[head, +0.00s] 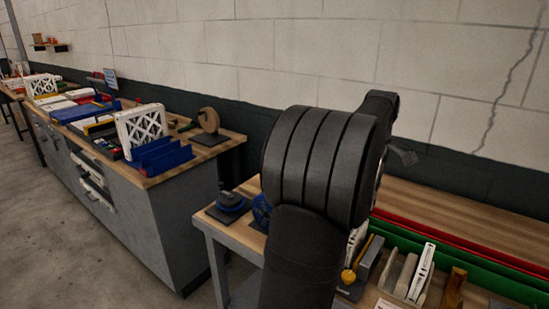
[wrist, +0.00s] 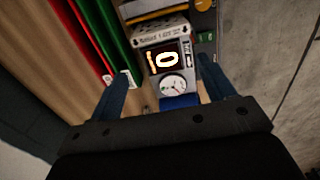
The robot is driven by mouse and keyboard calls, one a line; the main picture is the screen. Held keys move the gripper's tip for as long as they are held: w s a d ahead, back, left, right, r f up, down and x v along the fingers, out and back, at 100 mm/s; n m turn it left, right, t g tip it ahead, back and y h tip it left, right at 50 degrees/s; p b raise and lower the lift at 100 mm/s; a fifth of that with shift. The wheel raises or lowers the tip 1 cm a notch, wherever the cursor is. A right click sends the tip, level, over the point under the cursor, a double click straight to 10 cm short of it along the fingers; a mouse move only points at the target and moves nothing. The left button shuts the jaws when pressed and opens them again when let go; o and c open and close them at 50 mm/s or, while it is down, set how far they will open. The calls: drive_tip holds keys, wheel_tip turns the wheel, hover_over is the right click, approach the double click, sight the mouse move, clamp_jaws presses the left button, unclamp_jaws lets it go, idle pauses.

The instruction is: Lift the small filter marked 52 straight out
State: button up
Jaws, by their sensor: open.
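I cannot make out a filter marked 52 in either view. My gripper (wrist: 162,68) shows in the wrist view with its two dark blue fingers spread wide and nothing held between them. Beyond the gap is a grey device with a lit number display (wrist: 163,60) and a round dial (wrist: 173,87). A white slotted piece with small print (wrist: 160,34) lies just above the display. In the head view my arm covers much of the near bench, and the gripper cannot be clearly made out there.
In the head view, a white slotted part (head: 421,273) stands among wooden pieces at lower right. Long green (head: 460,262) and red (head: 480,246) strips run behind it. A cluttered grey cabinet (head: 160,218) stands left.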

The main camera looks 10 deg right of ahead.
drive_tip(key=c, duration=0.6)
drive_tip(key=s+a+r+m+t+h, duration=0.1)
drive_tip(key=s+a+m+t+h, duration=0.3)
drive_tip(key=m, duration=1.4)
drive_tip(key=shift+g+y, duration=0.4)
drive_tip(key=x, duration=1.1)
drive_tip(key=shift+s+f, duration=0.2)
drive_tip(key=shift+f, duration=0.1)
drive_tip(key=shift+x, duration=2.65)
drive_tip(key=shift+a+f, duration=0.15)
drive_tip(key=shift+f, duration=0.15)
clamp_jaws()
